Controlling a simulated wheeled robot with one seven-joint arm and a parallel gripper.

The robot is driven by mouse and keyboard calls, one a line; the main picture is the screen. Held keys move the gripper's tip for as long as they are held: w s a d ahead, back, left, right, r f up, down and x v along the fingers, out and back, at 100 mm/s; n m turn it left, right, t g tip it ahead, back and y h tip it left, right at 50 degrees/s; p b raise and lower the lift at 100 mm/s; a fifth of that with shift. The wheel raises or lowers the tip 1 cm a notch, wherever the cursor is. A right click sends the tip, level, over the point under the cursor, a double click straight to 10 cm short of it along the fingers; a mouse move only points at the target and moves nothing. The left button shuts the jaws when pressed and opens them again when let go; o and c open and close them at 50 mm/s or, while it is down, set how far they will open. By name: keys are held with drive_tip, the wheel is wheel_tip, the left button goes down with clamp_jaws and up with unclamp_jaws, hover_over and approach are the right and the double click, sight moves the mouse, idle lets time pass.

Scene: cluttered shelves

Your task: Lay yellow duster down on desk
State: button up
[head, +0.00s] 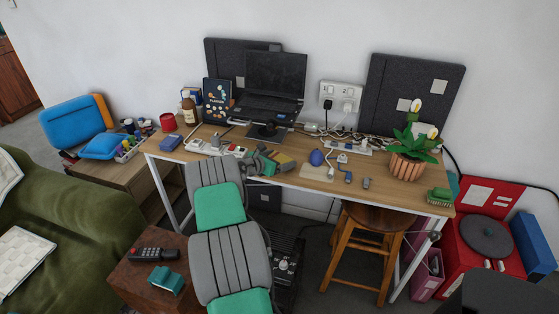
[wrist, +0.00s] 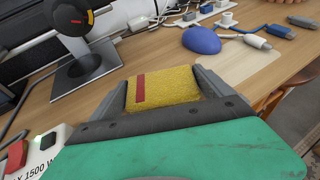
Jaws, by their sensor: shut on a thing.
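The yellow duster (wrist: 170,86), with a red stripe, sits between the two grey fingers of my gripper (wrist: 162,82) in the wrist view. My gripper is shut on it.
A monitor stand (wrist: 82,72) is behind on the left, and a white power strip (head: 225,149) is left. A blue mouse (head: 316,157) and cables are right. A potted plant (head: 407,165) stands at the right end. Bare desktop lies between the mouse and duster.

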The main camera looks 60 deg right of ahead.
drive_tip(key=shift+f, duration=0.1)
drive_tip(key=shift+f, duration=0.2)
drive_tip(key=o, duration=1.1)
drive_tip(key=shift+r, duration=0.1)
